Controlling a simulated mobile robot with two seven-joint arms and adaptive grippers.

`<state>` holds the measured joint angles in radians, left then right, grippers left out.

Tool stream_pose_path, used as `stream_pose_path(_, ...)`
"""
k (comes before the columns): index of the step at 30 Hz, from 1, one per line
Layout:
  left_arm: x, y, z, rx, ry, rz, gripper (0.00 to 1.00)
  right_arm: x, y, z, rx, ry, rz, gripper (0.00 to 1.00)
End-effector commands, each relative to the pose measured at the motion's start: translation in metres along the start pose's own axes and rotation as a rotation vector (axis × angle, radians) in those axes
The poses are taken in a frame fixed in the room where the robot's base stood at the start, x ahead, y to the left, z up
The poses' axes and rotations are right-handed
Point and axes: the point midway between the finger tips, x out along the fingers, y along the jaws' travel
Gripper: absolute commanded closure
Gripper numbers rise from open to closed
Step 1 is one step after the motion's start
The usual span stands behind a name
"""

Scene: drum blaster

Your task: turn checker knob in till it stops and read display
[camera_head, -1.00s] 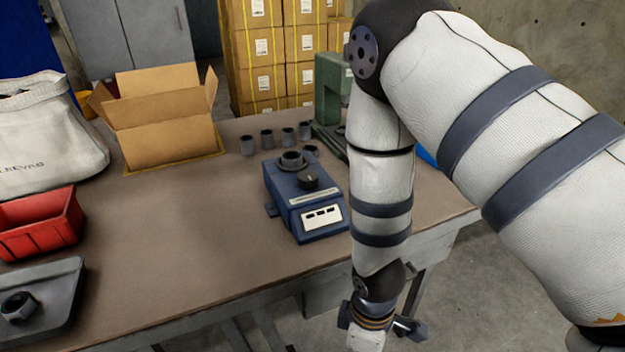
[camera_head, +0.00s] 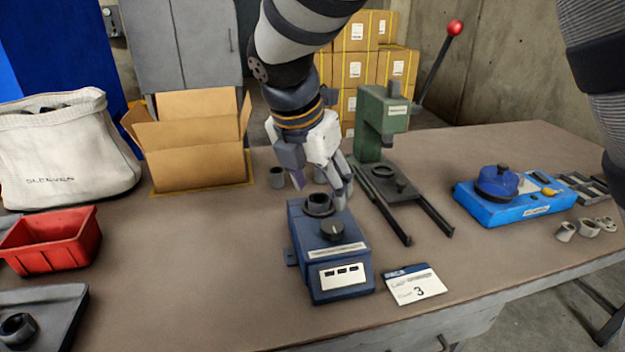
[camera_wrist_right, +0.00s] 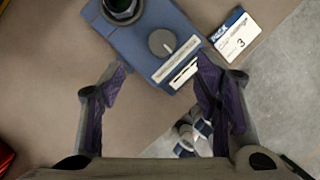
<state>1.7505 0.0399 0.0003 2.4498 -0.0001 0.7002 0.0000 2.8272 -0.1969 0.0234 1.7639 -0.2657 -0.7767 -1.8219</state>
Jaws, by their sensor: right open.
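The blue checker (camera_head: 328,255) stands on the bench in the middle of the head view. Its dark round knob (camera_head: 332,229) is on top, in front of a socket with a dark ring-shaped part (camera_head: 319,204). The display (camera_head: 342,275) is on the front face; its reading is too small to make out. My right gripper (camera_head: 322,190) is open and empty above the back of the checker. In the right wrist view the knob (camera_wrist_right: 162,42) lies beyond the spread fingers (camera_wrist_right: 160,85), apart from them. My left gripper is not in view.
A card marked 3 (camera_head: 411,285) lies right of the checker. A green press (camera_head: 381,125) with rails stands behind right, a blue fixture (camera_head: 510,196) farther right. A cardboard box (camera_head: 195,150), red bin (camera_head: 50,242) and sleeves bag (camera_head: 66,152) are left. Bench left of the checker is clear.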

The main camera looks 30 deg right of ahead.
Motion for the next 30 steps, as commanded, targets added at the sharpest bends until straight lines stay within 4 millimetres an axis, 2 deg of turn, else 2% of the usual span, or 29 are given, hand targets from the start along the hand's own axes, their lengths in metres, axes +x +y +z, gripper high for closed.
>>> stream_pose_path(2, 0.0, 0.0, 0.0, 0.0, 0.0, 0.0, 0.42, 0.007, 0.0, 0.001, -0.008, -0.007, -0.002, 0.43)
stream_pose_path(9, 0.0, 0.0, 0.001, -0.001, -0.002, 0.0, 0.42, 0.069, -0.001, 0.0, -0.005, -0.004, -0.004, 0.43)
stream_pose_path(15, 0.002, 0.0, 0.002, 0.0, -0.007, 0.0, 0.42, 0.107, 0.0, 0.0, -0.003, -0.003, -0.002, 0.43)
stream_pose_path(19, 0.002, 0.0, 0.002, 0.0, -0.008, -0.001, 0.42, 0.116, 0.0, 0.0, -0.003, -0.004, 0.0, 0.43)
stream_pose_path(26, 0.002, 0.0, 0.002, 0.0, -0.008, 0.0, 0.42, 0.117, 0.0, 0.001, -0.002, -0.005, 0.002, 0.43)
stream_pose_path(30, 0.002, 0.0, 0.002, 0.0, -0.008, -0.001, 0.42, 0.117, 0.0, 0.001, -0.002, -0.004, 0.002, 0.73)
